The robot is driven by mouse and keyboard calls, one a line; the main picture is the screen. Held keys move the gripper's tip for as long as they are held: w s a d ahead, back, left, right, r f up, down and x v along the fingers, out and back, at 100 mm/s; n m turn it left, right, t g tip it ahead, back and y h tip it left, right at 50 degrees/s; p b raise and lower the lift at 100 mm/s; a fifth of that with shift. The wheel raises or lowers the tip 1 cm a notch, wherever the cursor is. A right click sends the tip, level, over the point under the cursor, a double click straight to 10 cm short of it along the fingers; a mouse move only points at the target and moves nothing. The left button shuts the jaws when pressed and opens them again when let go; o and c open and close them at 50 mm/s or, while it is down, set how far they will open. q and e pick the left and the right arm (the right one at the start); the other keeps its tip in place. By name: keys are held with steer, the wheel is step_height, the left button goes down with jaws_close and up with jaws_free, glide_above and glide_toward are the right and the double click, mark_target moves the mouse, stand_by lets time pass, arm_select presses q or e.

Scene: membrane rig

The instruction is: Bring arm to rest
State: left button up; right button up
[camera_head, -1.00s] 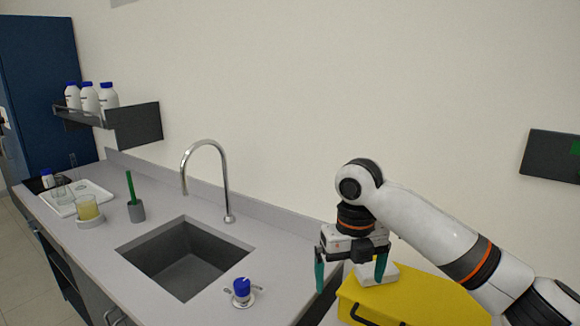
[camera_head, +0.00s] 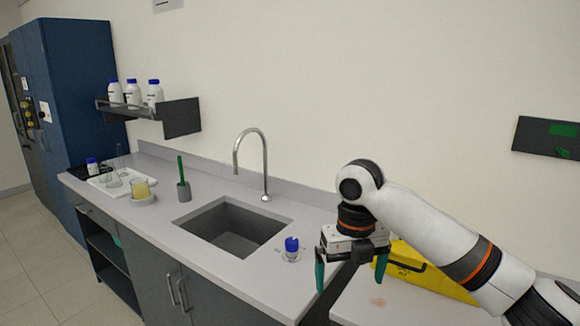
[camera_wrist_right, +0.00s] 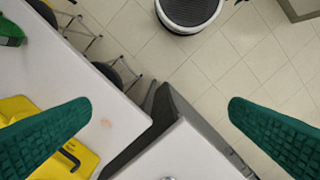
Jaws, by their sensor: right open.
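My right gripper (camera_head: 350,274) is open and empty in the head view, its two green fingers pointing down past the right end of the sink counter (camera_head: 150,222). The arm comes in from the right, bent at the elbow. In the right wrist view the green fingers (camera_wrist_right: 160,112) are wide apart, with nothing between them but the counter's corner, a gap and the floor below. My left gripper is not in view.
A yellow case (camera_head: 415,270) sits behind my right gripper on a white surface.

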steer(key=w+a+f+m+t+y, duration=0.1)
steer(key=w+f+m+y, duration=0.15)
steer(key=f+m, duration=0.55)
steer(key=w+a+f+m+y, duration=0.1)
steer(key=w+f+m, duration=0.2)
steer(key=f, duration=1)
steer(key=s+d+f+m, duration=0.2)
steer(key=f+m, duration=0.2)
steer(key=f, duration=0.4)
steer(key=s+d+f+m+t, duration=0.1)
steer(key=s+d+f+m, duration=0.15)
steer(key=f, duration=0.45)
steer(key=s+d+f+m, duration=0.1)
steer(key=s+f+m, duration=0.1)
steer(key=f+m, duration=0.45)
steer(key=s+d+f+m+h, duration=0.2)
steer(key=s+d+f+m, duration=0.2)
steer(key=s+f, duration=0.95)
steer(key=s+d+f+m+h, duration=0.1)
steer(key=s+d+f+m, duration=0.25)
steer(key=s+f, duration=0.95)
steer(key=s+d+m+g, duration=0.1)
steer(key=s+m, duration=0.3)
steer(key=s, duration=1.6)
steer(key=shift+d+f+h, duration=0.1)
steer(key=shift+h, duration=0.15)
